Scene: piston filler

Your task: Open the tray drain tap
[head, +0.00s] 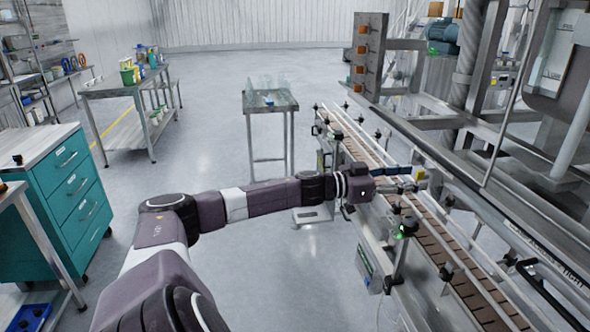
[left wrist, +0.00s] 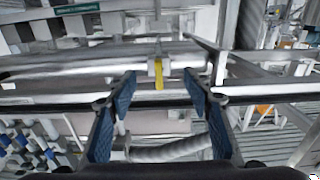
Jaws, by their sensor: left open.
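A small yellow lever (left wrist: 159,76) hangs from a metal fitting (left wrist: 157,55) on a horizontal steel pipe in the left wrist view; it looks like the tray drain tap. It points down in that picture. My left gripper (left wrist: 162,82) is open, with one blue-padded finger on each side of the lever and clear gaps to both. Its fingers hold nothing. In the head view my left gripper (head: 408,180) reaches across the conveyor towards the filler frame. I cannot make out the tap clearly there. My right gripper is not in view.
The slatted conveyor (head: 442,235) with its rails and posts runs under my left gripper. The filler's steel frame (head: 440,122) stands beyond it. A small table (head: 284,102), a workbench (head: 110,92) and a teal drawer cabinet (head: 75,190) stand left. The floor between is clear.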

